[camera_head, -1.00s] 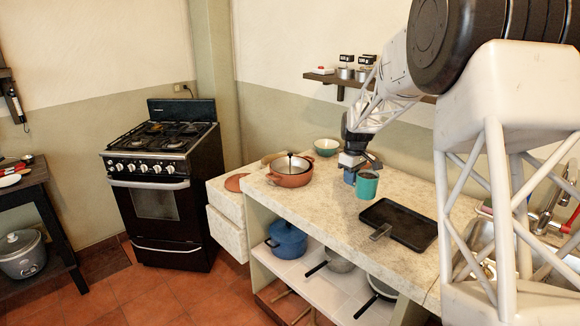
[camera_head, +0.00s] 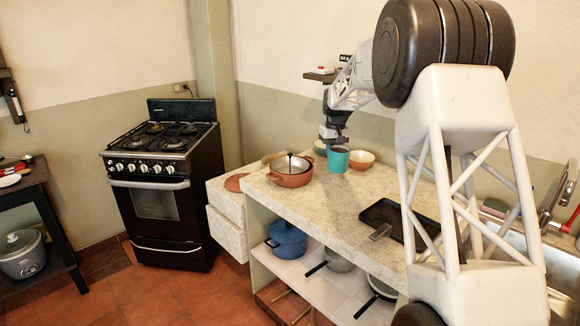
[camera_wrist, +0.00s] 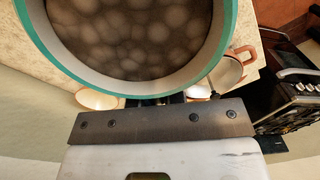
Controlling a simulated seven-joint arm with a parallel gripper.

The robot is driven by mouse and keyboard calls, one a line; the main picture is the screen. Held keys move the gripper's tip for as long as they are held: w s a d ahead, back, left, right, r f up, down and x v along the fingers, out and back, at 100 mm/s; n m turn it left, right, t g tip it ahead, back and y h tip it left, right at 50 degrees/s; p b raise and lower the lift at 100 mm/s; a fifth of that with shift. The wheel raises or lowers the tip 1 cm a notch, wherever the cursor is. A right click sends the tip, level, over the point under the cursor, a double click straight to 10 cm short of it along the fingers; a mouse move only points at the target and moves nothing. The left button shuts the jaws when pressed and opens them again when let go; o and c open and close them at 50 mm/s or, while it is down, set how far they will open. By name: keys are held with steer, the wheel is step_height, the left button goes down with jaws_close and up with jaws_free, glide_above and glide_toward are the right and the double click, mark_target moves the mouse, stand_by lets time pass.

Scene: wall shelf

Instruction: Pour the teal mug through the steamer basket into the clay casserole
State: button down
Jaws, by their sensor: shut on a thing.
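My gripper (camera_head: 334,142) is shut on the teal mug (camera_head: 338,162) and holds it upright, near the back of the counter. In the wrist view the mug's teal rim (camera_wrist: 228,40) fills the top, with greyish-brown, lumpy-looking contents inside. The clay casserole (camera_head: 291,181), orange-brown with side handles, sits on the counter left of the mug; it also shows in the wrist view (camera_wrist: 242,66). What looks like the steamer basket (camera_head: 301,165) sits in the casserole, with a dark upright post in its middle. The mug is apart from the casserole. My fingertips are mostly hidden behind the mug.
A tan bowl (camera_head: 362,160) stands just right of the mug. A pale bowl (camera_head: 320,147) is partly hidden behind my gripper. A black griddle pan (camera_head: 402,222) lies to the right on the counter (camera_head: 335,205). A small wall shelf (camera_head: 322,76) hangs above. The counter's front middle is clear.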

steer(key=w+a+f+n, duration=0.1)
steer(key=w+a+n, duration=0.6)
steer(key=w+a, duration=1.6)
steer(key=shift+a+f+n+h, duration=0.3)
steer(key=shift+a+f, duration=0.1)
steer(key=shift+a, duration=0.25)
steer(key=shift+w, duration=0.1)
steer(key=shift+f, duration=0.15)
step_height(320, 180, down, 2)
steer(key=shift+f+t+y, duration=0.15)
steer(key=shift+t+y, duration=0.65)
steer(key=shift+y, duration=0.2)
steer(key=shift+d+t+y, duration=0.1)
steer(key=shift+t+y, duration=0.3)
steer(key=shift+y, duration=0.2)
steer(key=shift+r, duration=0.2)
